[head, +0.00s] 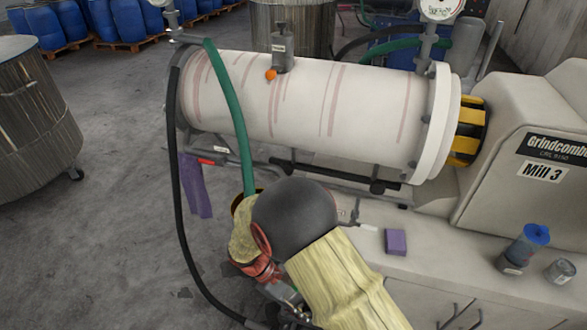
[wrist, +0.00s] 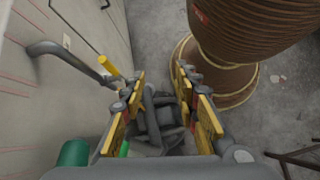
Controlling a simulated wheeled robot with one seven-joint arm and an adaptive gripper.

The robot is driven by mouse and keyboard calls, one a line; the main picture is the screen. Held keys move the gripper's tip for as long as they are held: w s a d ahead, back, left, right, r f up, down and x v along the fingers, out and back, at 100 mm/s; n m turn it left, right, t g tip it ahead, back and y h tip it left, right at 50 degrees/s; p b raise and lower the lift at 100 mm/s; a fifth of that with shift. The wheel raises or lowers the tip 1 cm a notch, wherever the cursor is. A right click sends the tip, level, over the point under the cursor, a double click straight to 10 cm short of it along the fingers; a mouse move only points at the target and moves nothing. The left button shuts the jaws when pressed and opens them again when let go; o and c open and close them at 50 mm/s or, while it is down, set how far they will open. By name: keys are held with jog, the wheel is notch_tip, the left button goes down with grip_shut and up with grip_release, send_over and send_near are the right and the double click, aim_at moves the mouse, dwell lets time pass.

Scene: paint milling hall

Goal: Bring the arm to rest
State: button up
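My arm runs up from the bottom of the head view, with pale yellow sleeves and a dark round joint. It is bent in front of the mill's white horizontal cylinder (head: 310,100). My gripper is low in the head view, partly hidden by the arm, so its fingers are hard to make out there. In the wrist view my gripper (wrist: 159,84) shows two yellow-padded fingers standing apart. I see no object held between them; dark grey parts and floor show in the gap.
A green hose (head: 236,110) and a black hose (head: 176,150) hang close to the arm. A metal drum (head: 38,115) stands left; floor between is clear.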

jog(key=s+d+r+m+t+y, duration=0.2)
jog(key=s+d+r+m+t, duration=0.1)
jog(key=r, duration=0.8)
jog(key=s+d+r+m+t+y, duration=0.3)
jog(key=d+r+m, duration=0.2)
jog(key=r, duration=0.7)
jog(key=s+d+r+m+t+y, duration=0.2)
jog(key=d+r, duration=0.5)
jog(key=r, duration=0.4)
jog(key=shift+s+r+m+t+y, duration=0.15)
jog(key=shift+s+m+t+y, duration=0.35)
jog(key=shift+m, duration=0.4)
jog(key=shift+w, duration=0.1)
